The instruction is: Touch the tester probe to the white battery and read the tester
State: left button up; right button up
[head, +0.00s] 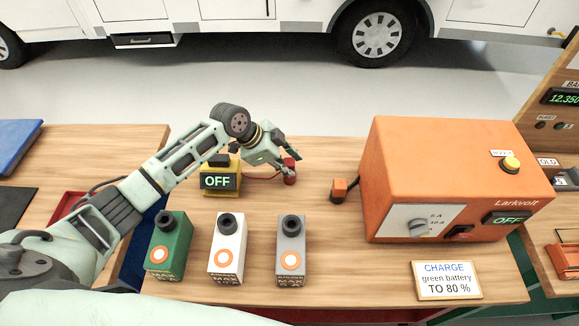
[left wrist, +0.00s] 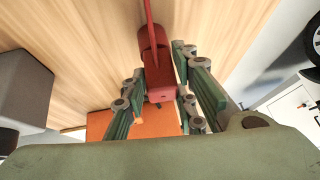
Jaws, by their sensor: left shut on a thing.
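The white battery (head: 227,252) stands upright on the wooden bench, between a green battery (head: 169,247) and a grey battery (head: 291,252). Each has a black knob on top and an orange ring on the front. The yellow tester (head: 234,170) stands behind them, its display (head: 217,181) reading OFF. My left gripper (head: 284,163) is shut on the red probe (head: 290,177), behind the grey battery and apart from the white one. The left wrist view shows the probe (left wrist: 157,75) between the fingers, with its red lead. My right gripper is not in view.
A large orange charger (head: 390,170) reading OFF stands at the right, with an orange-and-black connector (head: 339,189) beside it. A sign (head: 446,281) says to charge the green battery to 80 %.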

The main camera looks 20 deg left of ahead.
pick_arm(q)
grip_shut()
jog(key=shift+r, duration=0.1)
jog(key=shift+w, duration=0.1)
jog(key=shift+w+a+r+b, duration=0.1)
jog(key=shift+r+b, duration=0.2)
jog(key=shift+r, duration=0.35)
notch_tip(320, 180, up, 3)
jog(key=shift+f+b, duration=0.15)
jog(key=shift+b, duration=0.3)
jog(key=s+d+r+b, duration=0.2)
jog(key=d+r, duration=0.5)
jog(key=d, duration=0.4)
jog(key=shift+s+d, duration=0.2)
jog(key=shift+s, duration=0.45)
